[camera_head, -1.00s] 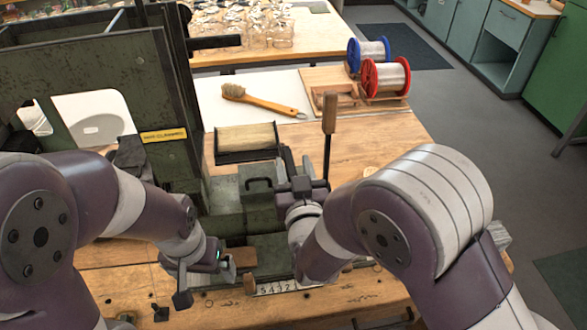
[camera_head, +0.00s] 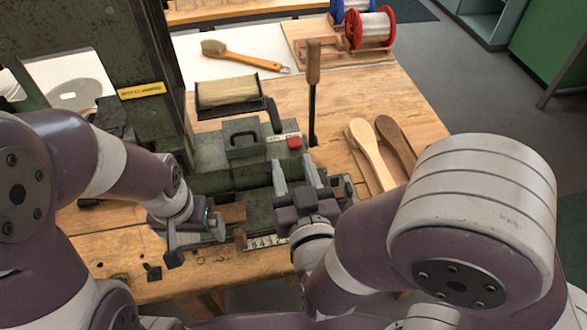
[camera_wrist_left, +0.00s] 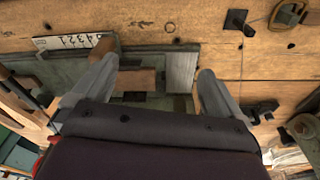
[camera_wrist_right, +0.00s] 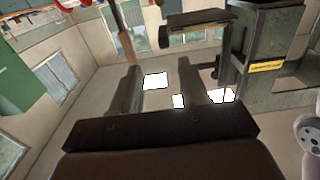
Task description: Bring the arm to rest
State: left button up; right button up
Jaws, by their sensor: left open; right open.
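My right gripper (camera_head: 297,168) is open and empty, its two grey fingers pointing away from me over the front of the green machine (camera_head: 215,160). In the right wrist view, nothing lies between its fingers (camera_wrist_right: 160,78). The machine's upright lever (camera_head: 313,62), with a wooden handle, stands beyond it, apart from the fingers. My left gripper (camera_head: 205,232) is open low at the machine's front edge. In the left wrist view, a small wooden block (camera_wrist_left: 137,80) shows between its spread fingers (camera_wrist_left: 145,90); I cannot tell if they touch it.
A red button (camera_head: 294,142) sits near my right gripper. Two wooden paddle-shaped pieces (camera_head: 370,150) lie on the bench at right. A bristle tray (camera_head: 228,92), a brush (camera_head: 240,57) and wire spools (camera_head: 370,28) are behind. A number strip (camera_head: 268,241) is on the front edge.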

jog(key=shift+w, duration=0.1)
jog(key=w+d+f+m+g+h+p, duration=0.1)
jog(key=w+d+f+g+p, duration=0.25)
jog(key=d+g+p, duration=0.4)
jog(key=s+d+m+g+h, duration=0.1)
jog(key=s+d+g+h, duration=0.1)
jog(key=s+d+g, duration=0.6)
jog(key=shift+s+d+g, duration=0.2)
jog(key=shift+d+g, duration=0.15)
jog(key=shift+d, duration=0.55)
